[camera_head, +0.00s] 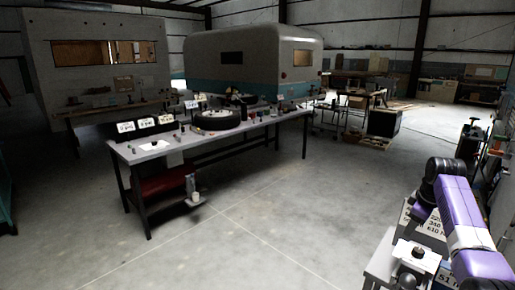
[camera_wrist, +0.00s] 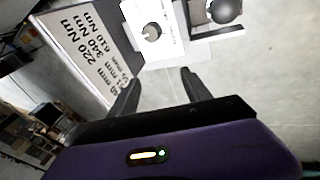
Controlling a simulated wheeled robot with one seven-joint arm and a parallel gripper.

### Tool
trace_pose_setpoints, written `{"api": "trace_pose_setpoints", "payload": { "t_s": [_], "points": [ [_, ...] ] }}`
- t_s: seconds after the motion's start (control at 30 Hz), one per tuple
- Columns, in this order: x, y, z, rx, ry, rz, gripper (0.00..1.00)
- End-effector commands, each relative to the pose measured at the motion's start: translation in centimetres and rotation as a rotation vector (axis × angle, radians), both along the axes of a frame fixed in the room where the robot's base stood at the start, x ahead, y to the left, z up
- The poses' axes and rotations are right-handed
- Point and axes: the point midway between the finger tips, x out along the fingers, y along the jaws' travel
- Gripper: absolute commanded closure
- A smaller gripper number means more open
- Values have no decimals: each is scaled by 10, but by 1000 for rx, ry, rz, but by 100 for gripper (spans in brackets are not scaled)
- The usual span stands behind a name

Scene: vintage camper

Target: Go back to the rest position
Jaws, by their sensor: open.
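My gripper (camera_wrist: 162,82) is open in the wrist view, its two dark fingers spread apart with nothing between them. A white panel with printed torque values (camera_wrist: 88,48) lies beyond the left finger. A pale metal piece with a round notch (camera_wrist: 152,32) is ahead of the fingertips, apart from them as far as I can tell. In the head view my purple arm is bent at the right edge; my gripper cannot be made out there.
The printed panel also shows in the head view (camera_head: 429,222), beside a grey fixture with a dark knob (camera_head: 413,254). A long workbench (camera_head: 150,152) with a tire (camera_head: 216,119) stands at centre left. Campers (camera_head: 250,65) stand behind. The concrete floor between is clear.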

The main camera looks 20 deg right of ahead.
Motion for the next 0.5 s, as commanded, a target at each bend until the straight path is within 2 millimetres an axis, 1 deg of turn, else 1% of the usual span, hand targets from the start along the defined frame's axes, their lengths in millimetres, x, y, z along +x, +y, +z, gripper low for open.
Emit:
{"api": "trace_pose_setpoints", "payload": {
  "t_s": [0.07, 0.13, 0.27, 0.37, 0.47, 0.5],
  "points": [
    [12, -4, 0, -42, -79, -42, 43],
    [24, -3, -1, -76, -158, -78, 43],
    [46, 9, -9, -125, -318, -139, 43],
    [60, 30, -20, -145, -449, -178, 43],
    [68, 61, -32, -149, -586, -211, 43],
    [70, 75, -37, -146, -639, -223, 43]
  ]
}}
